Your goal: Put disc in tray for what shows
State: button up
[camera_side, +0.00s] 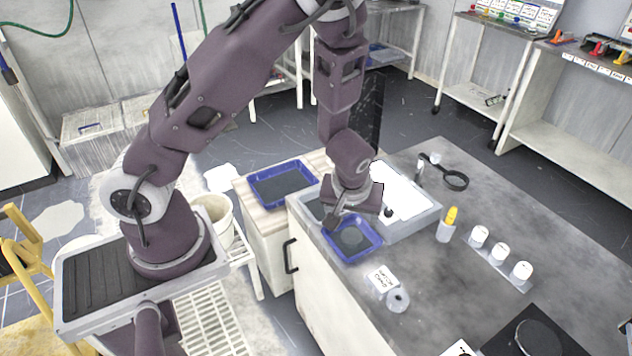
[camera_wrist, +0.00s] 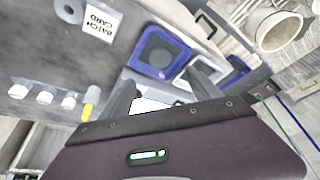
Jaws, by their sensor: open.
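A blue tray (camera_side: 374,256) stands on the grey bench near its front edge; it also shows in the wrist view (camera_wrist: 135,66). A second blue tray (camera_side: 262,203) stands on the wooden-topped unit to the left and looks empty. A dark disc (camera_side: 540,338) lies on a black square plate at the bottom right. My gripper (camera_side: 338,218) is open above the near tray's back edge; its two fingers show apart in the wrist view (camera_wrist: 165,88), with nothing seen between them.
A batch card (camera_side: 383,279), grey ring (camera_side: 398,300), cup with a yellow-topped item (camera_side: 446,232), several white cylinders (camera_side: 500,252) and a magnifier (camera_side: 455,180) stand on the bench.

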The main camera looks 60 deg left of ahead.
jog(key=s+d+r+m+t+h, duration=0.1)
jog(key=s+d+r+m+h, duration=0.15)
jog(key=r, duration=0.65)
jog(key=s+d+r+m+h, duration=0.1)
jog(key=s+d+r, duration=0.15)
jog(key=r, duration=0.65)
jog(key=s+a+r+m, duration=0.1)
jog(key=s+r+m, duration=0.1)
jog(key=s+r, duration=0.2)
jog(key=s+a+r+m+t, duration=0.1)
jog(key=s+r+m, duration=0.2)
jog(key=s, duration=0.8)
jog(key=shift+a+r, duration=0.35)
jog(key=shift+r, duration=0.35)
